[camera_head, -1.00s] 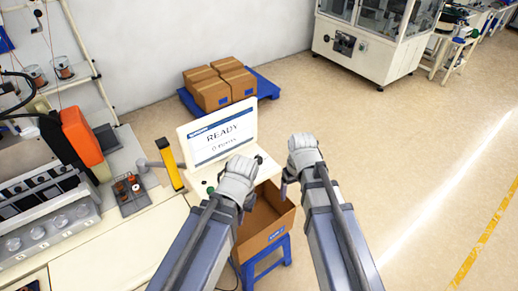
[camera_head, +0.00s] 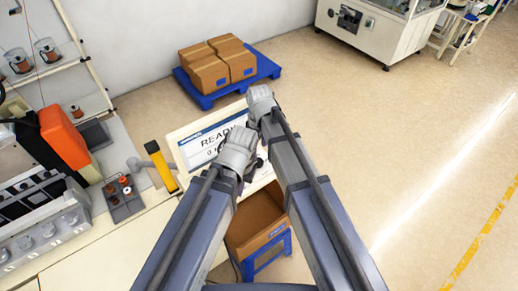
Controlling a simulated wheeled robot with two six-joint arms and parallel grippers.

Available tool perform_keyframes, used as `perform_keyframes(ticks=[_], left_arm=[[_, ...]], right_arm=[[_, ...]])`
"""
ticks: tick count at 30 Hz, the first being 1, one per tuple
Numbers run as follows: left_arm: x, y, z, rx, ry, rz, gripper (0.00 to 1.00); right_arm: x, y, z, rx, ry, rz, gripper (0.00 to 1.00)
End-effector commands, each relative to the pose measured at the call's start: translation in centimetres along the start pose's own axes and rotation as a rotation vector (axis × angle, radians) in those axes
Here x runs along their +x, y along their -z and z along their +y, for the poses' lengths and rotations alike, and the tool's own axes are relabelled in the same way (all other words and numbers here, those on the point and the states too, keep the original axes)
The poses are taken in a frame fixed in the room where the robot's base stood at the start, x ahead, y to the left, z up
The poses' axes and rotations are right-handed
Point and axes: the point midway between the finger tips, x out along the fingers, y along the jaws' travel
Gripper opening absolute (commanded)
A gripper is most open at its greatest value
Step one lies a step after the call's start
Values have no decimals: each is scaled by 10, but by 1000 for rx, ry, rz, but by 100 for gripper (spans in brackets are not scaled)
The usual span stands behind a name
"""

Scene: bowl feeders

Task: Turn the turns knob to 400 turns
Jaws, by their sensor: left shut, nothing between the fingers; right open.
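A white control panel (camera_head: 190,150) with a screen reading "READY" and a line starting with 0 stands in the middle of the camera_head view. My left gripper (camera_head: 238,152) is shut and empty, in front of the panel's lower right part and covering some of it. My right gripper (camera_head: 262,104) is open, above and right of the left one, over the panel's upper right edge. The turns knob cannot be made out; my grippers cover part of the panel. Whether either gripper touches the panel cannot be told.
An open cardboard box (camera_head: 250,222) on a blue stand lies below the panel. A yellow post (camera_head: 160,166) stands just left of it. A machine with an orange part (camera_head: 64,137) fills the left. Boxes sit on a blue pallet (camera_head: 267,68) behind.

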Motion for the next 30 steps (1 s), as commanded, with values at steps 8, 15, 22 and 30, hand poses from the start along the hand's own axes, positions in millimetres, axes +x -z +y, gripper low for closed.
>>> perform_keyframes(ticks=[8,15,22,30], left_arm=[[1,0,0,0,0,0,0],[14,1,1,7,1,0,0],[40,2,3,19,2,1,0],[72,5,6,23,3,3,0]], right_arm=[[1,0,0,0,0,0,79],[14,0,0,0,0,0,79],[41,0,0,1,0,0,79],[73,0,0,1,0,0,79]])
